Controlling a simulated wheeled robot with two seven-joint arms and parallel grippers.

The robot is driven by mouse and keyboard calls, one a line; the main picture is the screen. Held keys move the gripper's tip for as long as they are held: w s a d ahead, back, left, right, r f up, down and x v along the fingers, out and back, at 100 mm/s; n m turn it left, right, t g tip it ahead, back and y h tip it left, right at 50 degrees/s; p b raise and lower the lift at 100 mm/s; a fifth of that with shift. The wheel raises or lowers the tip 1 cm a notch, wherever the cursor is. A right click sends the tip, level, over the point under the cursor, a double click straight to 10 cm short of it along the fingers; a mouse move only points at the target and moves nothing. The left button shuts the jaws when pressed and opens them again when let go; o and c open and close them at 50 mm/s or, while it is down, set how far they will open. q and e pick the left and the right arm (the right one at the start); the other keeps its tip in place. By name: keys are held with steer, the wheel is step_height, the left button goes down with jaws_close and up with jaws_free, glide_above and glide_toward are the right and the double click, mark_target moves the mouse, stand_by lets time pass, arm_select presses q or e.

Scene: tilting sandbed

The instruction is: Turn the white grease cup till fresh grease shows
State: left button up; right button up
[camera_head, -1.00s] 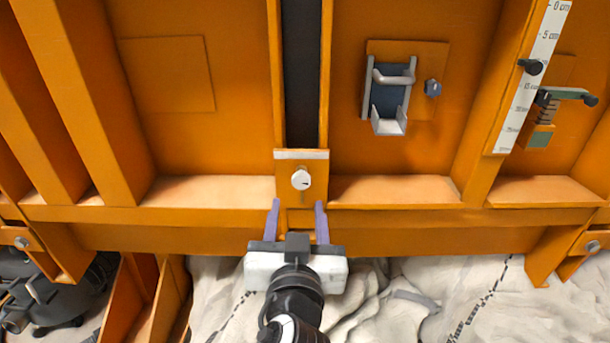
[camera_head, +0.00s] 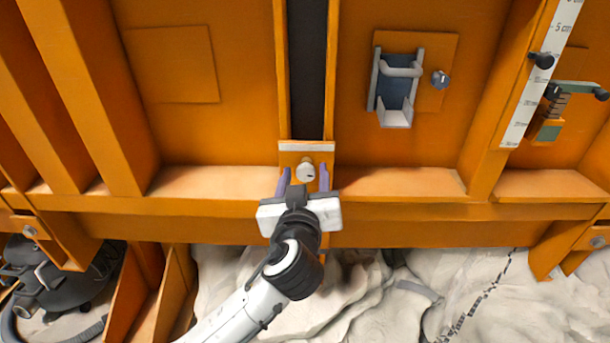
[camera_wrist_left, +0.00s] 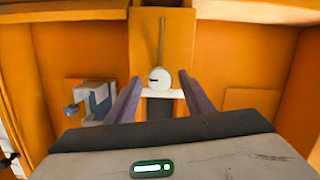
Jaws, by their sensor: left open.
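The white grease cup (camera_head: 306,171) sits on an orange plate (camera_head: 291,158) at the foot of the dark vertical slot. It is round, with a small dark mark on its face. My left gripper (camera_head: 304,178) is open, its two purple fingers on either side of the cup in the head view. In the left wrist view the cup (camera_wrist_left: 160,79) shows between and beyond the fingertips (camera_wrist_left: 161,84), with a gap on both sides. A thin olive streak (camera_wrist_left: 162,40) runs on the plate from the cup. My right gripper is not in view.
An orange ledge (camera_head: 400,184) runs along both sides of the plate. To the right are a grey bracket (camera_head: 397,115), a blue-grey knob (camera_head: 440,79), a white scale (camera_head: 540,75) and a spring clamp (camera_head: 552,108). Pale rumpled ground (camera_head: 360,300) lies below.

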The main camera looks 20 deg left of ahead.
arm_select(q)
steer(key=shift+c, duration=0.5)
steer(key=c, duration=1)
steer(key=shift+o, duration=0.2)
steer(key=m+y+p, duration=0.1)
steer(key=m, duration=0.3)
steer(key=shift+w+d+p, duration=0.1)
steer(key=shift+d+p, duration=0.05)
steer(key=shift+p, duration=0.2)
steer(key=m+y, duration=0.1)
steer(key=m, duration=0.3)
steer(key=shift+d+m+y+p, duration=0.15)
steer(key=shift+m+y+p, duration=0.2)
steer(key=shift+m+y, duration=0.05)
steer(key=o, duration=1.1)
steer(key=shift+c, duration=0.2)
